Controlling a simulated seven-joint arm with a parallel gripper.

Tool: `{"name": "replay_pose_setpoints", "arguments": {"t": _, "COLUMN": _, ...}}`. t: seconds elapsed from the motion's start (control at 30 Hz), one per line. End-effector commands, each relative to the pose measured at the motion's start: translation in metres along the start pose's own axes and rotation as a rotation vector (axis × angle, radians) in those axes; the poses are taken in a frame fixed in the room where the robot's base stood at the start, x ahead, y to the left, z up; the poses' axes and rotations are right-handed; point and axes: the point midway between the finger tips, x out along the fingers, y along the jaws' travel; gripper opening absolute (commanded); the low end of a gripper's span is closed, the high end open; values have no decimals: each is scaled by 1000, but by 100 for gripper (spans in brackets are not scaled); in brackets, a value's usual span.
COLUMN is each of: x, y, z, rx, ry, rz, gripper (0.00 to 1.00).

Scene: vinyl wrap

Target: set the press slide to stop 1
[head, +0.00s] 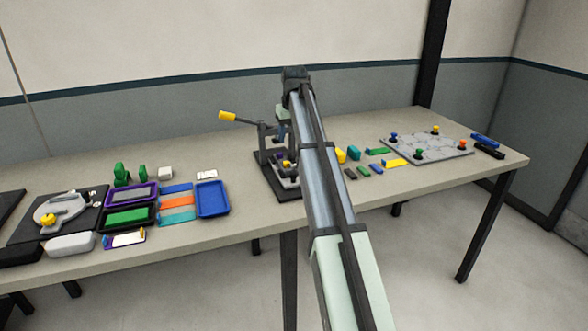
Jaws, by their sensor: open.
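The press (263,158) stands on a dark base near the middle of the table. Its lever ends in a yellow handle (227,116) that points to the upper left. A small yellow part (286,163) shows low on the press, beside my arm. I cannot tell the slide or its stop marks apart at this size, and my arm covers the press's right side. My arm reaches from the lower right over the press and bends down behind it. My gripper is hidden behind my own arm links, close to the press.
Left of the press on the table (180,239) are a blue tray (212,211), coloured strips (177,202), purple and black trays and a dark board (85,222). On the right are small coloured blocks (354,153) and a grey plate (440,149) with coloured knobs.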

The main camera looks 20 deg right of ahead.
Motion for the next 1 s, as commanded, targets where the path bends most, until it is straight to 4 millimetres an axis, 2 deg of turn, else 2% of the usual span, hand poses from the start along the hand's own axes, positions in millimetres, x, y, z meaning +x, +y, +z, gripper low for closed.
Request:
{"name": "replay_pose_setpoints", "arguments": {"t": 0.03, "x": -2, "y": 5, "z": -12, "rx": 4, "ry": -46, "rz": 2, "gripper": 53}}
{"name": "replay_pose_setpoints", "arguments": {"t": 0.3, "x": -7, "y": 5, "z": 16, "rx": 24, "ry": -216, "rz": -3, "gripper": 53}}
{"name": "replay_pose_setpoints", "arguments": {"t": 0.47, "x": 4, "y": 4, "z": 21, "rx": 27, "ry": -226, "rz": -6, "gripper": 53}}
{"name": "replay_pose_setpoints", "arguments": {"t": 1.0, "x": 91, "y": 3, "z": 41, "rx": 26, "ry": -225, "rz": -6, "gripper": 53}}
